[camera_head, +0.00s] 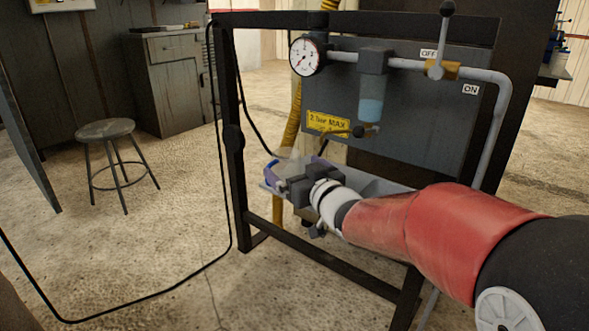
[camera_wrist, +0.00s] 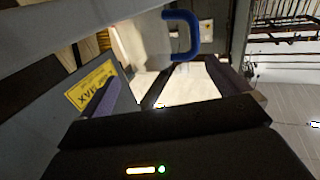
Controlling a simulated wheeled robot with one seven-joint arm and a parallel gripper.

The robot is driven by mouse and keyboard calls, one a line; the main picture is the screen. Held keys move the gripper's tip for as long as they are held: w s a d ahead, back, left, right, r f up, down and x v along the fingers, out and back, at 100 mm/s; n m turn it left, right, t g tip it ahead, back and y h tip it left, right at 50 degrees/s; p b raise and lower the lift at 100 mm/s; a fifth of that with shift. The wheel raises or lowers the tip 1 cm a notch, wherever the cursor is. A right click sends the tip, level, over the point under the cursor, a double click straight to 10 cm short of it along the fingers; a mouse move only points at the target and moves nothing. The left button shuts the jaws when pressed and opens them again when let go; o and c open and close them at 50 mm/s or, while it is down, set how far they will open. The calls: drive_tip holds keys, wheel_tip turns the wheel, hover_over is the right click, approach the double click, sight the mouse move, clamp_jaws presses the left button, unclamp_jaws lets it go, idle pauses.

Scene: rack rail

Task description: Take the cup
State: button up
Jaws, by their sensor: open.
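My gripper (camera_head: 293,168) is at the front of the rack, low and left of centre, with its jaws open. In the wrist view its fingers (camera_wrist: 172,88) stand apart to the left and right. A blue curved handle (camera_wrist: 182,36) shows beyond them, beside a pale, see-through area that seems to be the cup. In the head view a blue curve, likely the cup's handle (camera_head: 271,167), shows at the gripper's left. The cup's body is mostly hidden or too faint to outline; I cannot tell whether the fingers touch it.
A grey tray (camera_head: 372,187) lies behind my gripper. Above it are a yellow sign (camera_head: 328,123), a clear bowl (camera_head: 371,98), a gauge (camera_head: 307,55) and a valve lever (camera_head: 443,40). The black frame post (camera_head: 235,150) stands left. A stool (camera_head: 106,131) is farther left on open floor.

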sight(287, 161)
drive_tip(key=x, duration=0.6)
drive_tip(key=shift+w+a+r, duration=0.1)
drive_tip(key=shift+w+a, duration=0.1)
drive_tip(key=shift+w, duration=0.1)
drive_tip(key=c, duration=0.8)
